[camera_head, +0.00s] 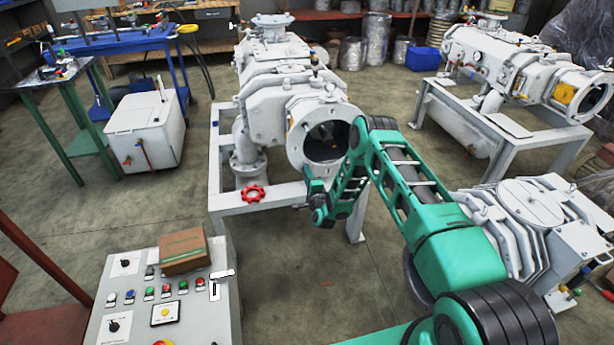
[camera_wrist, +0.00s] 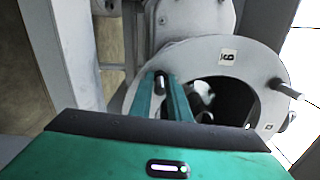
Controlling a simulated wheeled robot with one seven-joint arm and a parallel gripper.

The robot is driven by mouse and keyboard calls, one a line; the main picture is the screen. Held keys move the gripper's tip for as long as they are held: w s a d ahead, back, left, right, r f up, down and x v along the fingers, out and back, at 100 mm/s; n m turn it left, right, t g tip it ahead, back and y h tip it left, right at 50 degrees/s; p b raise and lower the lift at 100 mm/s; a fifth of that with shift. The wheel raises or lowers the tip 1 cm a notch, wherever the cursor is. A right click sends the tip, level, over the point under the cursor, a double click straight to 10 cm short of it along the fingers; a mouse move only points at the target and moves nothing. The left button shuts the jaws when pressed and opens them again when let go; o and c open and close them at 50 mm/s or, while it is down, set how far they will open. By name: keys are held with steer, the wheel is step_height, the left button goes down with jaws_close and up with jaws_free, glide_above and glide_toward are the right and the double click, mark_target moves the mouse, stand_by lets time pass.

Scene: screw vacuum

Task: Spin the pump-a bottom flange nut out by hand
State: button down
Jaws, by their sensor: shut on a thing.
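The near pump (camera_head: 290,75) in the middle has a round open end flange (camera_head: 297,140), with a dark bore. In the wrist view the flange (camera_wrist: 205,55) carries a small marked label (camera_wrist: 228,56). My gripper (camera_head: 318,195) is at the lower edge of this flange, partly hidden by my arm. In the wrist view the two teal fingers of my gripper (camera_wrist: 160,78) close around a small dark nut or stud end (camera_wrist: 160,83) at the flange rim. The thread and how far the nut sits along it cannot be told.
Another stud (camera_wrist: 285,90) sticks out from the flange. A red handwheel (camera_head: 252,194) lies on the pump's frame (camera_head: 228,207). A control panel (camera_head: 190,312) with a cardboard box (camera_head: 183,250) stands at front left. A second pump (camera_head: 520,70) is at right.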

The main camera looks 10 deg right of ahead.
steer(key=n, duration=0.4)
steer(key=shift+a+f+n, duration=0.1)
steer(key=shift+a+n, duration=0.2)
steer(key=n, duration=0.3)
steer(key=shift+n, duration=0.3)
steer(key=n, duration=0.4)
steer(key=shift+s+f+n, duration=0.1)
steer(key=shift+n, duration=0.2)
steer(key=n, duration=0.3)
steer(key=shift+d+n, duration=0.1)
steer(key=shift+n, duration=0.2)
steer(key=n, duration=1.1)
steer(key=shift+n, duration=1.6)
